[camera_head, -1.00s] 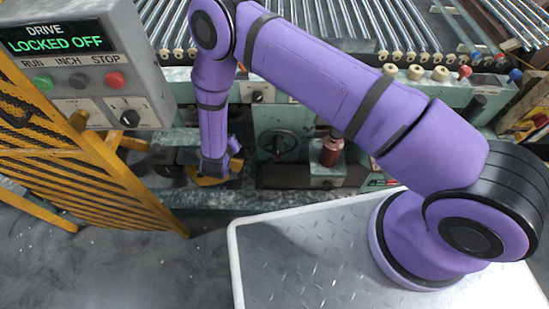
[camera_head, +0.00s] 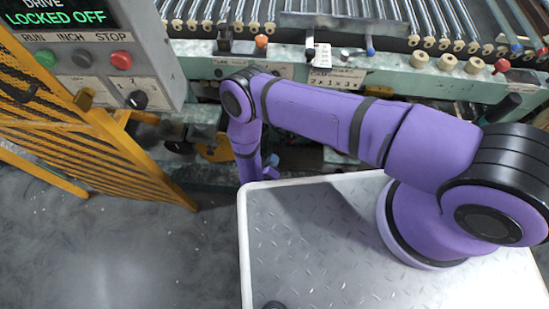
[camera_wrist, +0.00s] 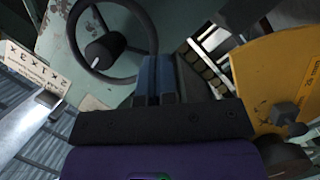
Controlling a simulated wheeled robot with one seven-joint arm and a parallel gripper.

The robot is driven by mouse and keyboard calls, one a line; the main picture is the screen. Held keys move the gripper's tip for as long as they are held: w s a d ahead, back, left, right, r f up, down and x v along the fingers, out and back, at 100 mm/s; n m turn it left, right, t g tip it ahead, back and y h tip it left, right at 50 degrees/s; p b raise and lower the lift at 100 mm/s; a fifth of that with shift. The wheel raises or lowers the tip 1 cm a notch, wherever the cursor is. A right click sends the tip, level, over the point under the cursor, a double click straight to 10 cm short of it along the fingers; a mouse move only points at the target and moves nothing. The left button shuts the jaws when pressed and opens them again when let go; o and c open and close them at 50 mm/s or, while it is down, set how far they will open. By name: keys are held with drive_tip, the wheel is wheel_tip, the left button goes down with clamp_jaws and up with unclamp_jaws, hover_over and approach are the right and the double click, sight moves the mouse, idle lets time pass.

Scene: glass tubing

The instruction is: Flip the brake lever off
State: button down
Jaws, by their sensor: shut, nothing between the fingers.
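No part is clearly recognisable as the brake lever. In the wrist view, my gripper (camera_wrist: 160,66) is shut and empty, with its fingers close together in front of the green machine face. A dark handwheel (camera_wrist: 105,45) with a black hub is just left of the fingertips. A yellow plate (camera_wrist: 282,72) with a small label is to the right, apart from the fingers, with a dark square-ended piece in front of it. In the head view, part of a yellow piece (camera_head: 216,153) shows low on the machine, left of my arm.
A grey control box (camera_head: 90,60) reads "LOCKED OFF" at upper left, above a yellow mesh guard (camera_head: 95,130). Conveyor rollers (camera_head: 350,12) run along the back. A plate reading "2x1x3x" (camera_wrist: 32,66) is left in the wrist view. Open floor (camera_head: 130,245) lies at lower left.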

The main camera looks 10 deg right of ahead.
drive_tip(key=w+d+f, duration=0.3)
drive_tip(key=w+d, duration=0.3)
drive_tip(key=w, duration=0.1)
drive_tip(key=shift+w+d+f, duration=0.15)
drive_tip(key=shift+w+f, duration=0.1)
drive_tip(key=shift+w, duration=0.15)
